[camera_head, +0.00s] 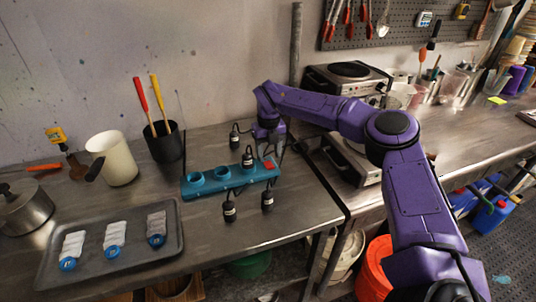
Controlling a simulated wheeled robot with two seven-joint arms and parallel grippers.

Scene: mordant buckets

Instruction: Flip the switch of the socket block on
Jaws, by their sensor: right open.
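The teal socket block (208,187) lies on the metal table. Two of its round sockets stand open, and a black plug (248,158) is at the third. A red switch (269,164) sits at the block's right end; it is too small to tell which way it is tipped. My right gripper (272,150) points down just above and behind this right end, close to the switch. It is open with nothing seen between its fingers. I cannot tell whether a finger touches the switch. My left gripper is not in view.
Loose black plugs lie in front of the block (229,210) and behind it (235,138). A grey tray (100,268) with white packets is at front left. A cream jug (112,160) and black cup (165,143) stand behind. A hot plate (348,78) is right of my gripper.

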